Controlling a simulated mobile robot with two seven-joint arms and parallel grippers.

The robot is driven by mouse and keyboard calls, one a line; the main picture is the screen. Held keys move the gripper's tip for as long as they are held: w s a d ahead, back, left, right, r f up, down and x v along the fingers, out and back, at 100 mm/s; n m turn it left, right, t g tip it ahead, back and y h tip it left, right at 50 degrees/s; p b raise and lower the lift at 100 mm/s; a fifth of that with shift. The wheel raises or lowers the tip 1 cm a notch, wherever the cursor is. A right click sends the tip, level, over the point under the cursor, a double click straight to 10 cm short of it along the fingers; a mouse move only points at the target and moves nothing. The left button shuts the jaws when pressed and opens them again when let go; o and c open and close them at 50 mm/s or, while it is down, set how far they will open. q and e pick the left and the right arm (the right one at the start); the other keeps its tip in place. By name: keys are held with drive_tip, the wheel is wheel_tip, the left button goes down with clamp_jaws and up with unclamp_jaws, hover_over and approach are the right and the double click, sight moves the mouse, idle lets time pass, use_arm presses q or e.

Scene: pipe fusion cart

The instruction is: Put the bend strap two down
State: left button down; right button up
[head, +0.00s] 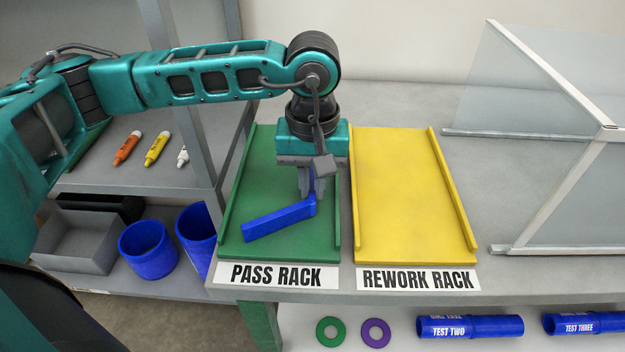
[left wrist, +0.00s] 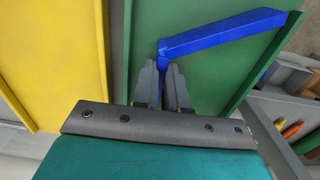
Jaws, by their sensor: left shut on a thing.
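The bend strap is a blue, bent strip (head: 278,220) over the green pass rack (head: 262,180), its long arm pointing to the lower left. My left gripper (head: 312,196) points down over the right part of the pass rack and is shut on the short end of the strap. In the left wrist view the fingers (left wrist: 166,88) close on that short end, and the strap's long arm (left wrist: 222,34) runs out to the right. I cannot tell whether the strap touches the rack surface. My right gripper is not in view.
The yellow rework rack (head: 405,195) beside it is empty. A clear-panelled frame (head: 545,150) stands on the right. Crayons (head: 155,148), a grey box (head: 80,240) and blue pipe pieces (head: 147,250) are on the left shelves. Rings (head: 330,331) and labelled pipes (head: 470,326) lie below.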

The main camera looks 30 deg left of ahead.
sight(312, 189)
use_arm(q)
drive_tip(key=c, duration=1.2)
unclamp_jaws()
wheel_tip(312, 189, up, 12)
drive_tip(key=shift+r+p, duration=0.1)
drive_tip(key=shift+p, duration=0.35)
drive_tip(key=shift+s, duration=0.1)
